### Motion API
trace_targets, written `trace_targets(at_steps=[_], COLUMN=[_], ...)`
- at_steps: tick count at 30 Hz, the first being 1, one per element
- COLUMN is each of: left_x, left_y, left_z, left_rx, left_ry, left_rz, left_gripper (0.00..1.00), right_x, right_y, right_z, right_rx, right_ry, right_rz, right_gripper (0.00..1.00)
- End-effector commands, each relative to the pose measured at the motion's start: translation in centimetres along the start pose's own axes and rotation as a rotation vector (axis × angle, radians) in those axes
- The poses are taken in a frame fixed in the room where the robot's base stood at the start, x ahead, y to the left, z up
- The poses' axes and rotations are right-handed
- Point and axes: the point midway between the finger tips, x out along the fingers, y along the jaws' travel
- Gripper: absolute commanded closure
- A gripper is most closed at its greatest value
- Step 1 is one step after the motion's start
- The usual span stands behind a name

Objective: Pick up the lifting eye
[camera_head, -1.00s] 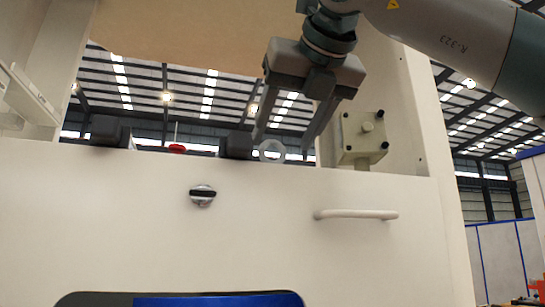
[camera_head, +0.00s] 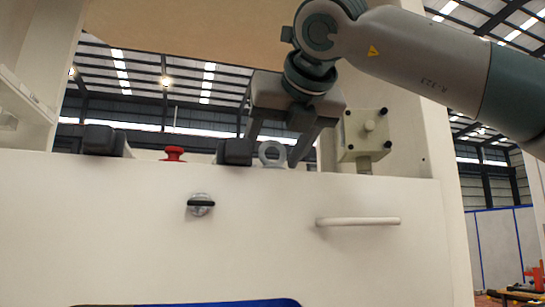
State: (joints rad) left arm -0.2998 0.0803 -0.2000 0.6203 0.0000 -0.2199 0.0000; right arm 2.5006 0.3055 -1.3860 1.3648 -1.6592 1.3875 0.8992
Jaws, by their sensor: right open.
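The lifting eye (camera_head: 272,154), a light grey ring on a short base, stands at the top edge of the white cabinet panel. My right gripper (camera_head: 271,162) points downward with its fingers spread. One finger is to the left of the ring and the other to the right. The ring shows between the fingers and none of it is seen gripped. How far apart they are in depth cannot be told. My left gripper is not in view.
A dark block (camera_head: 235,152) stands close to the left of the ring. A beige box (camera_head: 364,136) with a knob is on the right. A red knob (camera_head: 174,153) and another dark block (camera_head: 101,140) are farther left. A handle (camera_head: 357,221) and a lock (camera_head: 201,204) are on the front panel (camera_head: 120,230).

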Motion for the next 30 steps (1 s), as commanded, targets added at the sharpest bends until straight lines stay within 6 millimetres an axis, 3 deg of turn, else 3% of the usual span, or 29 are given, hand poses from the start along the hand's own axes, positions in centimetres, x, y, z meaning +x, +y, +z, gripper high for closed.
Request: trace_targets(at_steps=[12, 18, 30], left_x=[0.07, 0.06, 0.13], left_y=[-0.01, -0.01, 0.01], left_z=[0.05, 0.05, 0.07], left_rx=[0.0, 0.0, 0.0], left_ry=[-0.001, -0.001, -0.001], left_rz=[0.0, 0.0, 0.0], left_gripper=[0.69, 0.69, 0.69], right_x=[-0.02, -0.03, -0.16], right_y=[0.0, 0.0, 0.02], right_z=[-0.03, -0.03, 0.27], right_rx=[0.0, 0.0, 0.002], right_ry=[0.0, 0.0, -0.001], right_rz=[0.0, 0.0, 0.0], right_gripper=[0.43, 0.89, 0.89])
